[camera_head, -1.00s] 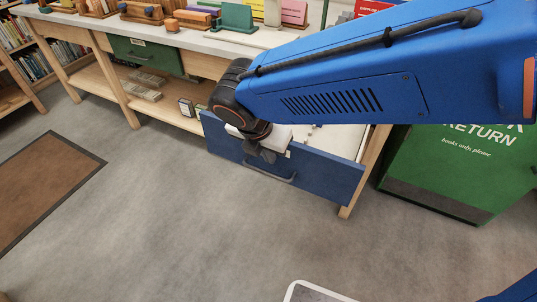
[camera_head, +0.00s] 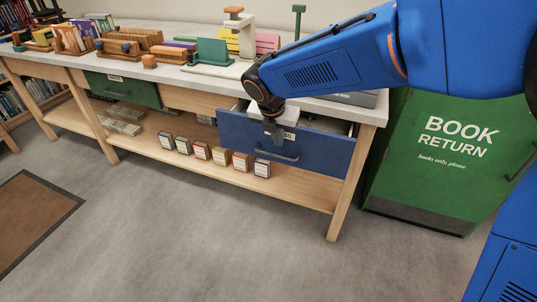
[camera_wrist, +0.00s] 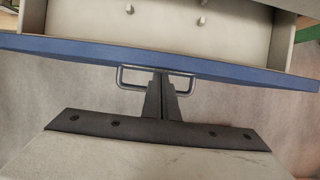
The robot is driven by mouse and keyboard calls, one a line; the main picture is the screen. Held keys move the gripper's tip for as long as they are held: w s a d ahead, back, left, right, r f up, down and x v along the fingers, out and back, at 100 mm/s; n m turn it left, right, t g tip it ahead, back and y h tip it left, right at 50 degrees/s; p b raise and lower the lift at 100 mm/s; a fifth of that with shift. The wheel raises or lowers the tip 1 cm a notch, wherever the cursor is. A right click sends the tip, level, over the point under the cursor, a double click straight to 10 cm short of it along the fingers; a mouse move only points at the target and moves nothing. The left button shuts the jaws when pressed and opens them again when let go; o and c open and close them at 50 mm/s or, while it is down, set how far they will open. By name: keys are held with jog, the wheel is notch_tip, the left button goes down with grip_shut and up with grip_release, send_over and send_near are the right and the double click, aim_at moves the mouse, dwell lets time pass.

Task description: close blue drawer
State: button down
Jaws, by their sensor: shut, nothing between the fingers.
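The blue drawer (camera_head: 325,152) is under the right part of the table and stands partly open, its front out from the frame. In the wrist view its front (camera_wrist: 70,46) crosses the picture, with the pale inside and small round knobs beyond. A grey bar handle (camera_head: 277,152) is on the front; it also shows in the wrist view (camera_wrist: 185,76). My gripper (camera_head: 275,138) is shut and empty, pointing down at the outer side of the front. In the wrist view its fingertips (camera_wrist: 161,75) are between the handle's ends; I cannot tell whether they touch.
A green drawer (camera_head: 122,90) is further left under the table (camera_head: 190,83). Several small boxes (camera_head: 220,156) stand on the lower shelf (camera_head: 140,142). A green book return bin (camera_head: 440,160) stands at the right. The grey floor in front is clear, with a brown mat (camera_head: 35,215) at left.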

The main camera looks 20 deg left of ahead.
jog(key=w, duration=0.9)
jog(key=shift+d, duration=0.35)
jog(key=shift+s, duration=0.15)
